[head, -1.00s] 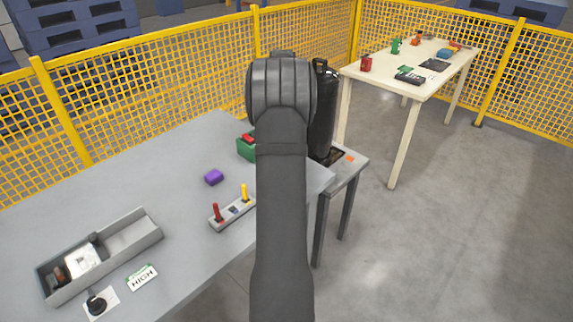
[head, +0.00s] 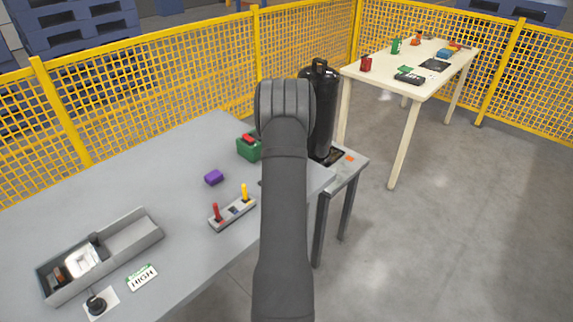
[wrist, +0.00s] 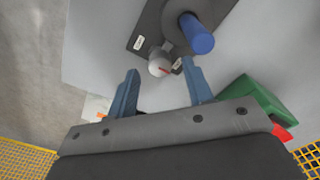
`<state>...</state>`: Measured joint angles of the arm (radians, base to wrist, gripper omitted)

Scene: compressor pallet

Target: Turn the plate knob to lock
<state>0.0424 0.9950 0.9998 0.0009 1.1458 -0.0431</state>
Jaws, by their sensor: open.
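In the wrist view a small pale grey round knob (wrist: 159,68) with a red mark sits at the edge of a dark plate (wrist: 143,30). Two small white labels are beside it, too small to read. My gripper (wrist: 160,66) is open, with its two blue fingers apart. The knob appears between and just beyond the fingertips; I cannot tell how far off it is. Nothing is held. In the head view my arm hides the gripper and this plate.
A blue cylindrical handle (wrist: 198,35) stands on the plate close to the knob. A green box with a red top (wrist: 250,98) is at right. In the head view are a lever panel (head: 232,213), purple block (head: 214,177), grey tray (head: 130,235) and black tank (head: 321,110).

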